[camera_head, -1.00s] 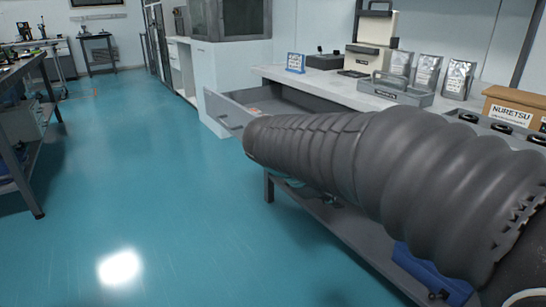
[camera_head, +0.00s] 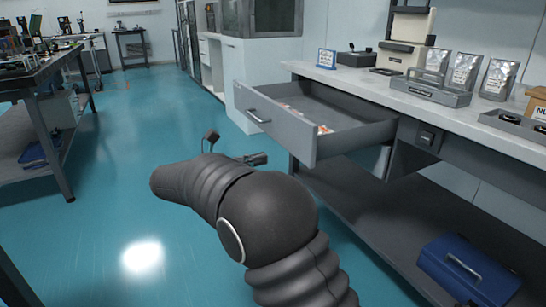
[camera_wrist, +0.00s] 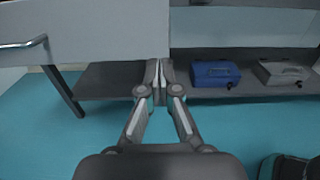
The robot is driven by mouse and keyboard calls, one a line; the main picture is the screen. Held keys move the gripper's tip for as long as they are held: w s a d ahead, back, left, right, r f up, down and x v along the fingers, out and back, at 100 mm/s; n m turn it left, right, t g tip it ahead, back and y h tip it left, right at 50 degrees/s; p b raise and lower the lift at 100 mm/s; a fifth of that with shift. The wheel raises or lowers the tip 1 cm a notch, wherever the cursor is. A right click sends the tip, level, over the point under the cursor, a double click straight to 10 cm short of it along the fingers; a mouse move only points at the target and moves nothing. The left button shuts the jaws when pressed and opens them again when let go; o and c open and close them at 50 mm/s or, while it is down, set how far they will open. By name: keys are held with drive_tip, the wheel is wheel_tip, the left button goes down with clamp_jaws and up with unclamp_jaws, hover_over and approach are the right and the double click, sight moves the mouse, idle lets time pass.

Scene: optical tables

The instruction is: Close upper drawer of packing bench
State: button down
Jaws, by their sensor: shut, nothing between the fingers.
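The upper drawer (camera_head: 275,122) of the packing bench (camera_head: 465,122) is pulled well out in the head view, with small orange-and-white items inside. Its bar handle (camera_head: 257,117) is on the grey front. In the wrist view the drawer front (camera_wrist: 95,30) fills the upper left, with its handle (camera_wrist: 25,43) at the far left. My gripper (camera_wrist: 158,72) is shut and empty, its tips by the lower right corner of the drawer front. I cannot tell if they touch it. In the head view my gripper (camera_head: 258,158) shows partly behind my arm, low in front of the drawer.
A blue toolbox (camera_head: 468,268) lies on the lower shelf; a grey box (camera_wrist: 282,72) is beside it in the wrist view. Pouches and a caddy (camera_head: 430,92) stand on the benchtop. Another table (camera_head: 45,75) is at the left, with open teal floor between.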

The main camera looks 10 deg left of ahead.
sight(308, 147)
drive_tip(key=x, duration=1.2)
drive_tip(key=shift+w+d, duration=0.2)
drive_tip(key=shift+d, duration=0.1)
drive_tip(key=shift+d, duration=0.1)
